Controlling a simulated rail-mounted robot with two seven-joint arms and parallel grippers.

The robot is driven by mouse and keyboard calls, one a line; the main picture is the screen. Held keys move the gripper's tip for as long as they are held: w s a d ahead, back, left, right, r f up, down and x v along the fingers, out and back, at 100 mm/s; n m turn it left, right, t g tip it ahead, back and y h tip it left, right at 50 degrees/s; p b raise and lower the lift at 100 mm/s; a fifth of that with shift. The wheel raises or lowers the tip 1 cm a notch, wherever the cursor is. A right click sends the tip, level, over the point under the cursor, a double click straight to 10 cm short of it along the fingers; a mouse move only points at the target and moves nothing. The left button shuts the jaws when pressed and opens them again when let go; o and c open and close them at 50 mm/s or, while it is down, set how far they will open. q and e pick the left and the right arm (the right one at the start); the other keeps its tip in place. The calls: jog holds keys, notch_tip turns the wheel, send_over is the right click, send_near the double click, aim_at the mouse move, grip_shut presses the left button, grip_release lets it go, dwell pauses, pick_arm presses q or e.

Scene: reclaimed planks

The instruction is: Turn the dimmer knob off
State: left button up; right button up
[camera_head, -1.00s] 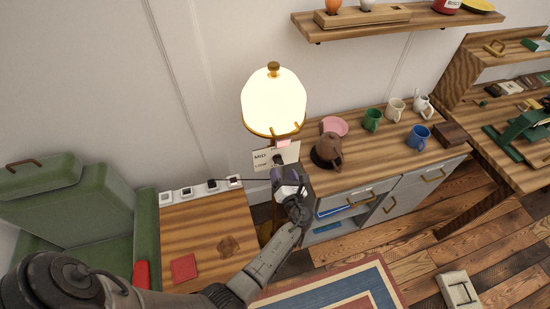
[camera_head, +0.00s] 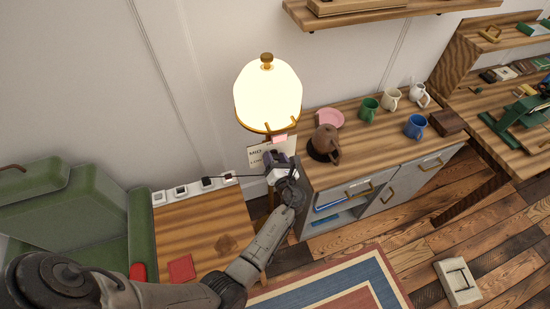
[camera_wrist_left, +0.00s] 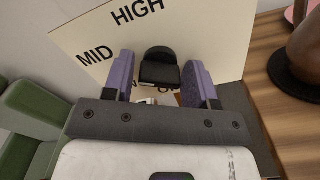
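The dimmer knob (camera_wrist_left: 160,68) is black and sits on a cream panel (camera_wrist_left: 205,35) marked MID and HIGH; other lettering lower down is partly hidden. The panel also shows in the head view (camera_head: 256,155), below the lit lamp (camera_head: 267,95). My left gripper (camera_head: 279,163) is in front of the panel. In the left wrist view its two purple fingers (camera_wrist_left: 158,78) are spread, one on each side of the knob. I cannot tell whether they touch it. My right gripper is not in view.
A cabinet (camera_head: 350,125) right of the panel holds a brown kettle (camera_head: 326,143), a pink plate (camera_head: 330,119) and several mugs. A low wooden table (camera_head: 195,225) with a row of switches stands left. A green armchair (camera_head: 70,220) is further left.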

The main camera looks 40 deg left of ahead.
pick_arm(q)
jog(key=c, duration=0.6)
jog(key=shift+c, duration=0.2)
jog(key=shift+n, duration=0.3)
jog(key=n+b, duration=0.2)
jog(key=n, duration=0.3)
jog(key=shift+f+n, duration=0.15)
jog(key=shift+n, duration=0.25)
jog(key=n+b, duration=0.3)
jog(key=n, duration=0.2)
jog(key=n+b, duration=0.4)
jog(key=n, duration=0.2)
jog(key=shift+f+n, duration=0.1)
jog(key=shift+n, duration=0.3)
jog(key=n+b, duration=0.4)
jog(key=shift+r+n+b, duration=0.2)
jog(key=shift+n+b, duration=0.2)
jog(key=shift+n, duration=0.5)
